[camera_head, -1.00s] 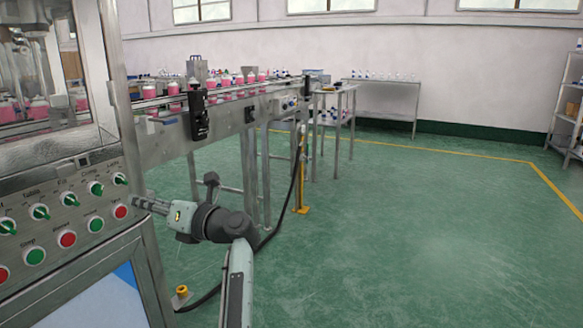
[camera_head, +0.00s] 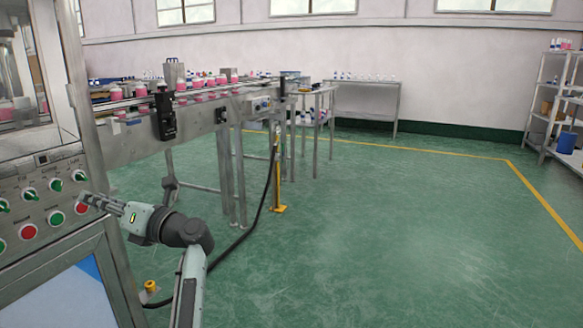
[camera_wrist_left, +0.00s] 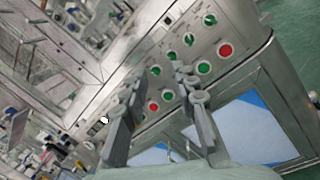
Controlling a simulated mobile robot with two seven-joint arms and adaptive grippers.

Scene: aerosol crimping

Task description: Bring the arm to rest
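My left arm (camera_head: 190,270) comes in from the bottom of the head view and bends left toward the machine's control panel (camera_head: 12,220). My left gripper (camera_head: 84,197) points left, its tips by the red button (camera_head: 81,207) at the panel's right edge. Whether it touches the panel cannot be told. In the left wrist view the gripper (camera_wrist_left: 157,78) has its two fingers apart with nothing held between them. The panel's green switches and red and green buttons show beyond the fingers. My right gripper is not in view.
A conveyor (camera_head: 200,105) with pink-filled bottles runs behind my left arm. A black cable (camera_head: 262,205) and a yellow post (camera_head: 277,185) stand near it. A metal table (camera_head: 362,88) and a shelf rack (camera_head: 548,105) are farther back. The green floor (camera_head: 380,240) at right is clear.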

